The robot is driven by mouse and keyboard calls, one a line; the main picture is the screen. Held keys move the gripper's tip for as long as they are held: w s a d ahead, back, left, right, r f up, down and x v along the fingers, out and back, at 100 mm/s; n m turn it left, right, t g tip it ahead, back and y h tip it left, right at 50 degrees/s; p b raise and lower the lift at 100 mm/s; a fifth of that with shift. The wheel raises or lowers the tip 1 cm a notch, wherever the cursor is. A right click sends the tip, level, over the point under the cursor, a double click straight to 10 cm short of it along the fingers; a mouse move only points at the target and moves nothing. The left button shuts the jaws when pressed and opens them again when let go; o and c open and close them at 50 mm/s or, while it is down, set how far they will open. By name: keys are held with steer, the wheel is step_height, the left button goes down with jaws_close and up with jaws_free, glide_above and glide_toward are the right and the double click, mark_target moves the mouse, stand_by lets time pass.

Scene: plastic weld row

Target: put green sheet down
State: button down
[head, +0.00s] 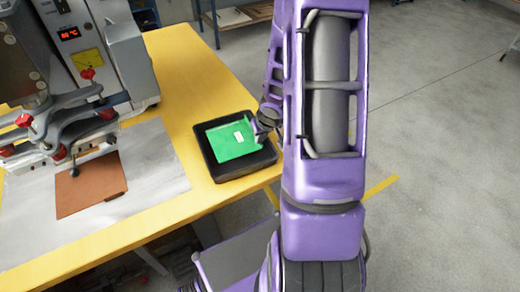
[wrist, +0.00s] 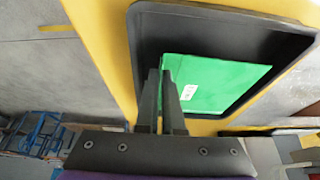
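The green sheet (head: 233,142) is a flat rectangle with a small white label, over the black tray (head: 200,158) on the yellow table. My gripper (head: 260,129) is at the sheet's right edge in the head view. In the wrist view, the two dark fingers of my gripper (wrist: 159,72) are close together, and the near edge of the green sheet (wrist: 225,85) lies between their tips. They look shut on it. The sheet is inside the outline of the black tray (wrist: 180,20). I cannot tell whether it touches the tray floor.
A press machine (head: 85,60) with red knobs and a lit display stands on the yellow table (head: 180,55) at left. A brown sheet (head: 90,190) lies on a silvery mat (head: 155,165) before it. Open grey floor (head: 440,130) lies to the right.

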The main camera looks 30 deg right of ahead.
mark_target(260, 145)
steer(key=shift+f+b, duration=1.4)
steer(key=shift+f, duration=0.45)
steer(key=shift+f, duration=0.2)
steer(key=c, duration=1.1)
jaws_free()
steer(key=shift+o, duration=0.2)
steer(key=shift+r, duration=0.1)
steer(key=shift+r, duration=0.25)
steer(key=p+v, duration=0.6)
steer(key=v, duration=0.5)
steer(key=shift+r, duration=0.35)
